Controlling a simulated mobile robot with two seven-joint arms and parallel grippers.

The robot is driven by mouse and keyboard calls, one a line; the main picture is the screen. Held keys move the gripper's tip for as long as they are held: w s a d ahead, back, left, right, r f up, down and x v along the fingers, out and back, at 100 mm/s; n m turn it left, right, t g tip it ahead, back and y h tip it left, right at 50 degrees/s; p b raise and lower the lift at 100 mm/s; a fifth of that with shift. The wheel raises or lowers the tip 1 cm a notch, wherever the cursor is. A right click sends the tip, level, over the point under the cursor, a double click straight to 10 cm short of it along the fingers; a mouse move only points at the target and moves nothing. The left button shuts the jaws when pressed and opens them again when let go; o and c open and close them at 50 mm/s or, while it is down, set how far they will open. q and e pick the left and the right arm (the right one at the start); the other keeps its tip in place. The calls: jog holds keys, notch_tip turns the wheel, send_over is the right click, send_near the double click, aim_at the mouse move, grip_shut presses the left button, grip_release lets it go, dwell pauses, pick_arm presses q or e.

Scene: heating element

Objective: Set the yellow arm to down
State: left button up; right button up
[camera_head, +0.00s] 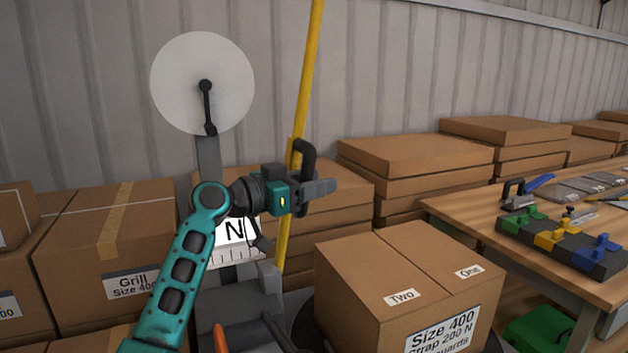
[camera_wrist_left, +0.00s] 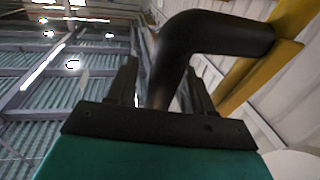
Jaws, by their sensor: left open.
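The yellow arm (camera_head: 311,60) is a long bar standing nearly upright, leaning slightly right at its top, which runs out of the picture. A black bent handle (camera_head: 307,150) sticks out from its side. My left gripper (camera_head: 318,188) is at this handle. In the left wrist view the handle (camera_wrist_left: 220,33) curves from the yellow arm (camera_wrist_left: 262,78) and passes down between the two black fingers of my left gripper (camera_wrist_left: 163,90), which stand apart on either side of it. Contact cannot be told. My right gripper is not in view.
A pale round disc with a black crank (camera_head: 206,100) stands behind, left of the yellow arm. A cardboard box (camera_head: 350,265) stands right of the arm's lower part. More boxes (camera_head: 105,235) line the wall. A wooden workbench (camera_head: 470,212) with coloured clamps is at right.

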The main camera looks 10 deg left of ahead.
pick_arm(q)
jog(key=shift+w+d, duration=0.1)
jog(key=shift+d, duration=0.05)
jog(key=shift+c, duration=0.2)
grip_shut()
dwell(0.4)
